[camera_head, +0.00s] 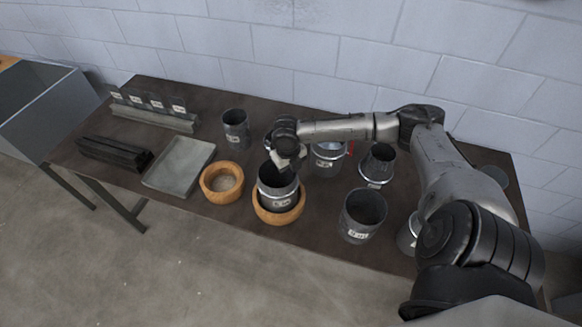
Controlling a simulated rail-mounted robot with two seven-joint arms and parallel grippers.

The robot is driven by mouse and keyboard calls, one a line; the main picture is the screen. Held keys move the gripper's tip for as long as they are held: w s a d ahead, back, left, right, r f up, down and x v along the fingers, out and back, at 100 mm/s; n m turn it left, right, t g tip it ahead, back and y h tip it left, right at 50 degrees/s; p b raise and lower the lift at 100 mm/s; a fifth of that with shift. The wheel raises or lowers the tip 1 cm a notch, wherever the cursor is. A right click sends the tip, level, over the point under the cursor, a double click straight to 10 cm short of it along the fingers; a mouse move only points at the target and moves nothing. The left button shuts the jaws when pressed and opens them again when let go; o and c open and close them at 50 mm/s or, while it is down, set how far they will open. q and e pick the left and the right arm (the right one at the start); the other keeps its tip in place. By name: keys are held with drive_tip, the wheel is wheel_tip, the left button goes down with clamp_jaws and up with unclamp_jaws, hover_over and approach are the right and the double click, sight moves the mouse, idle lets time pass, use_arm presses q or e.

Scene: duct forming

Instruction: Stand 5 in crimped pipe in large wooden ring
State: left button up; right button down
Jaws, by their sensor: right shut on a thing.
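A grey metal pipe (278,193) with a pale label stands roughly upright inside the large wooden ring (264,214) near the table's front edge. It appears to be the 5 in crimped pipe, though the label is too small to read. The ring surrounds the pipe's lower end, so whether that end rests on the table is hidden. My right gripper (285,165) reaches in from the right and is shut on the pipe's upper rim. The wrist hides part of the rim and the fingertips. My left gripper is not in view.
A smaller wooden ring (222,191) lies just left, beside a grey tray (166,167). Other pipes stand around: a grey one (235,130) behind, a wide one (362,222) to the right, and a flared one (377,163). A labelled rack (155,118) stands at the back left.

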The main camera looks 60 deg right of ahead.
drive_tip(key=shift+f, duration=0.5)
drive_tip(key=c, duration=1.2)
unclamp_jaws()
drive_tip(key=shift+r, duration=0.1)
drive_tip(key=r, duration=0.9)
drive_tip(key=a+r, duration=0.1)
drive_tip(key=r, duration=0.3)
drive_tip(key=shift+w+r, duration=0.3)
drive_tip(key=shift+w, duration=0.05)
